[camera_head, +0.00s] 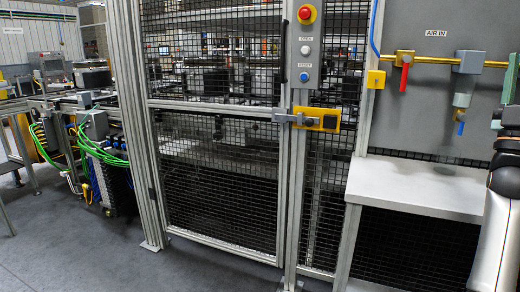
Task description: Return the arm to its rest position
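Part of my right arm (499,215) stands at the right edge of the head view, a white link with dark joints above it. It runs upward in front of the grey panel and is cut off by the picture's edge. I cannot make out the fingers of my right gripper. My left arm and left gripper do not show.
A closed mesh door (220,190) with a yellow latch (329,121) fills the middle. A control box (306,50) with a red button is above. A light shelf (415,188) stands right, under a brass air pipe (430,59). Cables (100,150) hang left. Floor (80,240) is clear in front.

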